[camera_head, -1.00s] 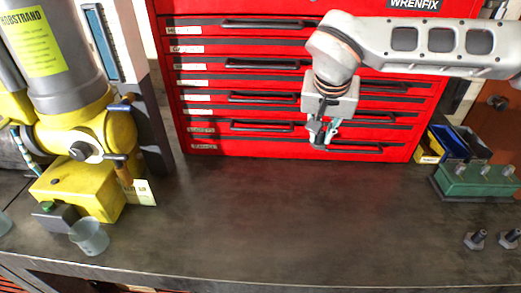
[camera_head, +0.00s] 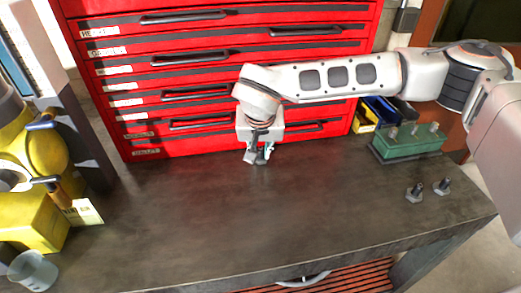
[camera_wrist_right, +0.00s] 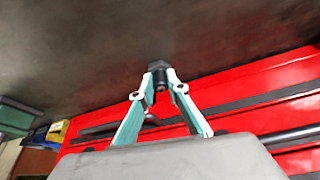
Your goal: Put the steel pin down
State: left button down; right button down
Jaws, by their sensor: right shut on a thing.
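My right gripper (camera_head: 258,157) points down just in front of the red drawer cabinet, low over the dark bench. It is shut on the steel pin, which is mostly hidden by the fingers in the head view. In the right wrist view the pin (camera_wrist_right: 158,72) shows as a dark piece with a wider nut-like end, between the fingertips (camera_wrist_right: 160,88). The wide end points away from the gripper, toward the bench (camera_head: 230,215). I cannot tell whether it touches the surface. My left gripper is not in view.
Two similar pins (camera_head: 415,193) (camera_head: 442,187) stand at the right of the bench. A green block (camera_head: 408,146) with several pins is behind them, beside blue and yellow bins (camera_head: 368,117). The yellow machine (camera_head: 30,215) and a clear cup (camera_head: 33,270) are at left. The bench middle is clear.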

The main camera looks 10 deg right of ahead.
jog(key=shift+f, duration=0.15)
jog(key=c, duration=2)
grip_release()
jog(key=shift+o, duration=0.2)
